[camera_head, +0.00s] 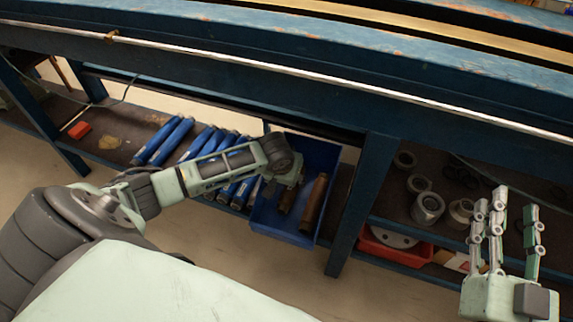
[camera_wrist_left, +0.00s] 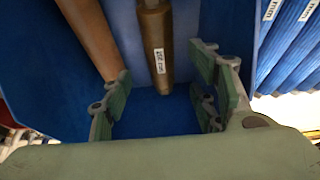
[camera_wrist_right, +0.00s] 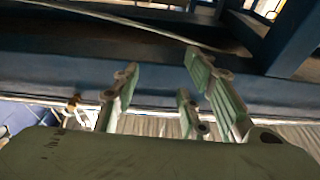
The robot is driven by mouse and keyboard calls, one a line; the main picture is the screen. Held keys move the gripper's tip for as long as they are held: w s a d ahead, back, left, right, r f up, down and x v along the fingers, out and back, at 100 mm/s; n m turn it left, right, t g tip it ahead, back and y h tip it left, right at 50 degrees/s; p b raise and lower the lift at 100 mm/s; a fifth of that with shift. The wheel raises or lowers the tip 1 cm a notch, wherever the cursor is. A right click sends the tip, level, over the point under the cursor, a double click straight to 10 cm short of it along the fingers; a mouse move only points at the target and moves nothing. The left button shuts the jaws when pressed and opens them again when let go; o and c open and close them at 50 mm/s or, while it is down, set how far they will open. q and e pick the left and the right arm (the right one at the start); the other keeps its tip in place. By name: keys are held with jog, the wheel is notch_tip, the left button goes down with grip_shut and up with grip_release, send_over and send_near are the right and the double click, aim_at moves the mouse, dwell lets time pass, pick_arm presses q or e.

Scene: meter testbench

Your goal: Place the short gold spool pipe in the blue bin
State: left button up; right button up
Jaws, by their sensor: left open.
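The blue bin (camera_head: 268,216) stands on the lower shelf under the bench. A short gold pipe with a white label (camera_wrist_left: 157,55) lies inside the bin in the left wrist view. A longer brown pipe (camera_head: 314,203) lies beside it, to the right in the head view. My left gripper (camera_head: 288,180) is over the bin, pointing down into it. In the left wrist view its fingers (camera_wrist_left: 163,103) are spread, with the gold pipe's labelled end in front of the gap, not clamped. My right gripper (camera_head: 507,232) is raised at the right, open and empty.
Several blue cylinders (camera_head: 207,143) lie on the shelf left of the bin. A bench leg (camera_head: 359,195) stands right of it. Beyond are metal rings and fittings (camera_head: 428,207) and a red tray (camera_head: 408,255). The bench edge (camera_head: 300,98) runs above.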

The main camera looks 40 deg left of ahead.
pick_arm(q)
jog(key=shift+p+v, duration=0.85)
jog(key=shift+v, duration=1.4)
pick_arm(e)
notch_tip(320, 180, down, 10)
jog(key=d+g+h, duration=0.1)
jog(key=g, duration=0.4)
jog(key=shift+s+d+r+h, duration=0.2)
jog(key=shift+s+d+h, duration=0.1)
jog(key=shift+s+h, duration=0.1)
